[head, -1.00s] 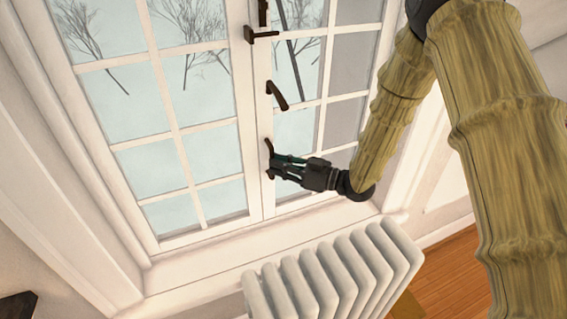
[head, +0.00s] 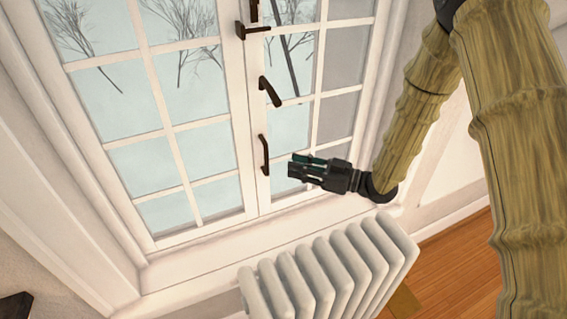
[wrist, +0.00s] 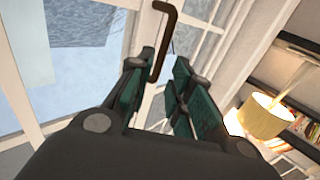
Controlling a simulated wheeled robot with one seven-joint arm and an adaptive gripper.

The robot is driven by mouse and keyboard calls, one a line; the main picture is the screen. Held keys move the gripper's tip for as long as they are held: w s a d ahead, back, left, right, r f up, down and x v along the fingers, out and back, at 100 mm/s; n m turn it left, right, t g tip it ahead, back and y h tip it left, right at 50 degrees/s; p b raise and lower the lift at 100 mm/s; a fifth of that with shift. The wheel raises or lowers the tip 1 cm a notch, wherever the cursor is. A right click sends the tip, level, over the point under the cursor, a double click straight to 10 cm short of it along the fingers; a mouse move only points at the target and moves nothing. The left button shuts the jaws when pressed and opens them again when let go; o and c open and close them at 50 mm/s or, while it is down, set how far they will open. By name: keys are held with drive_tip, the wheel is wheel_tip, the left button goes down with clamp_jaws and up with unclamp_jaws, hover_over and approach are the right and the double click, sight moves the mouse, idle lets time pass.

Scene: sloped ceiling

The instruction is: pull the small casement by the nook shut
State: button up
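The white-framed casement window (head: 251,185) fills the head view's middle, and its right-hand sash lies about flush with the left one. A dark pull handle (head: 265,155) is on the meeting stile, with a lever catch (head: 270,92) above it. My gripper (head: 291,168) is just right of the pull handle, apart from it and holding nothing. In the wrist view the green-padded fingers of my gripper (wrist: 164,66) are spread. The brown handle (wrist: 166,40) shows beyond and between their tips. A very small gap at the sash cannot be ruled out.
A white radiator (head: 330,268) stands below the sill (head: 215,262). Wooden floor (head: 460,262) shows at the lower right. The wrist view shows a lit lamp (wrist: 265,117) and shelves with books (wrist: 303,124) at the right.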

drive_tip(key=shift+v, duration=2.75)
